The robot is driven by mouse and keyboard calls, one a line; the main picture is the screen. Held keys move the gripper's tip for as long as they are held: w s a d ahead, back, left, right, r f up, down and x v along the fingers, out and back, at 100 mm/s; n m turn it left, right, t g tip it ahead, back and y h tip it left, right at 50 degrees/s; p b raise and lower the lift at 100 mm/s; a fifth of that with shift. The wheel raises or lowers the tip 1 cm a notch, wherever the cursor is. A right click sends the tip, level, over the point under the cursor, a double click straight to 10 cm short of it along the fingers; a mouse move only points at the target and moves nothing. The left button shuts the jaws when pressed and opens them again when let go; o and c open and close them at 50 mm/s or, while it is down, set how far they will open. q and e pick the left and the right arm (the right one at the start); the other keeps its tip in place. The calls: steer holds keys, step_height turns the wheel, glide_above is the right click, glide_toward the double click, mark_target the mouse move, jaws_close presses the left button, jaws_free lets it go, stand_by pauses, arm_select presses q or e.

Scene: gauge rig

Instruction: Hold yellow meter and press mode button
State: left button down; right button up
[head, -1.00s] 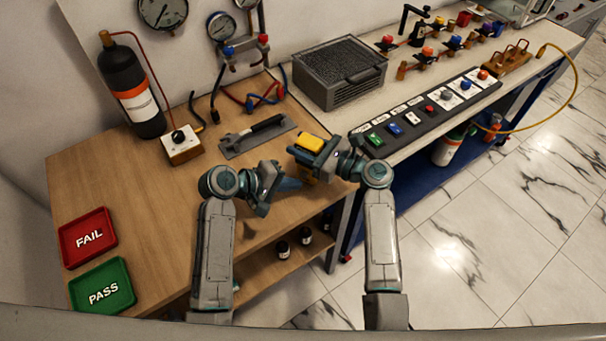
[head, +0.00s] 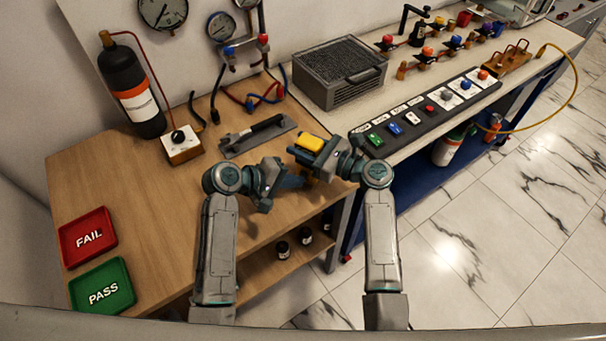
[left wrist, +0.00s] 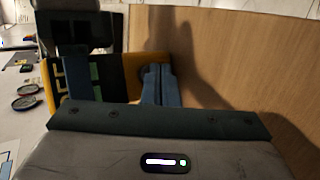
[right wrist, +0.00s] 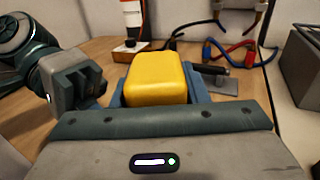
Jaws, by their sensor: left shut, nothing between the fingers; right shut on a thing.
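The yellow meter (head: 311,143) is held above the wooden bench's right edge. My right gripper (head: 308,154) is shut on it, with a blue finger on each side of its yellow back in the right wrist view (right wrist: 157,76). In the left wrist view the meter (left wrist: 133,78) shows its dark face with a green patch and yellow rim. My left gripper (head: 298,182) is shut and empty, close to the meter. Its joined fingertips (left wrist: 157,76) overlap the meter's right part in the left wrist view; I cannot tell whether they touch. The mode button is not distinguishable.
Green PASS (head: 103,286) and red FAIL (head: 88,237) trays lie at the bench's front left. A grey plate with a black handle (head: 258,136) lies behind the grippers. A button strip (head: 430,111) and grey box (head: 340,74) are right. The bench's middle left is clear.

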arm_select(q)
steer(key=shift+w+d, duration=0.1)
steer(key=shift+w, duration=0.15)
steer(key=shift+s, duration=0.15)
stand_by(0.4)
steer(key=shift+s+a, duration=0.4)
steer(key=shift+s, duration=0.2)
steer(key=shift+s+a, duration=0.4)
steer(key=shift+s, duration=0.35)
steer(key=shift+s+a, duration=0.4)
steer(key=shift+s, duration=0.3)
steer(key=shift+s+a, duration=0.4)
steer(key=shift+s, duration=0.35)
stand_by(1.0)
steer(key=s+a, duration=0.2)
steer(key=s, duration=0.1)
steer(key=shift+s, duration=0.3)
steer(key=shift+w, duration=0.1)
steer(key=shift+d, duration=0.1)
